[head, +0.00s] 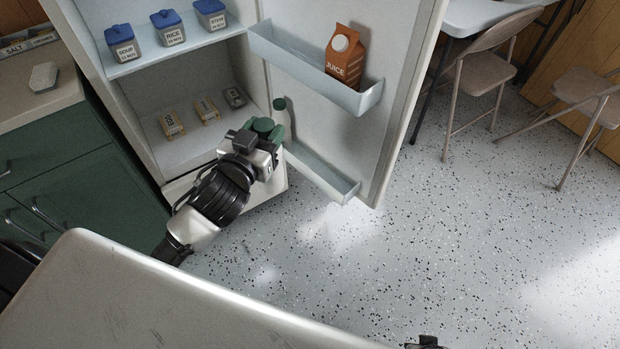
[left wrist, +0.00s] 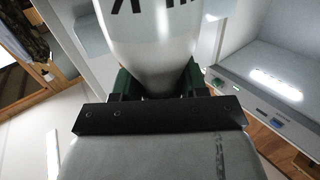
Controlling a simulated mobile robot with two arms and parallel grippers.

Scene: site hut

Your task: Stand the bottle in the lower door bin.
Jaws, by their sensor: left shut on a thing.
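The bottle (head: 282,116) is pale with a dark green cap and looks roughly upright. My left gripper (head: 264,130), with green fingers, is shut on it and hides its lower part in the head view. In the left wrist view the white bottle (left wrist: 152,40) with dark letters sits between the fingers (left wrist: 160,86). The lower door bin (head: 322,177) is a pale, empty-looking trough low on the open fridge door. The bottle is by its inner, hinge-side end; I cannot tell whether it touches the bin. Only a dark bit of what may be my right gripper (head: 426,343) shows.
The upper door bin (head: 300,66) holds an orange juice carton (head: 345,56). Fridge shelves hold blue-lidded tubs (head: 168,28) and small packs (head: 171,124). A green cabinet (head: 85,190) stands left. Folding chairs (head: 480,75) stand at the right; the speckled floor between is clear.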

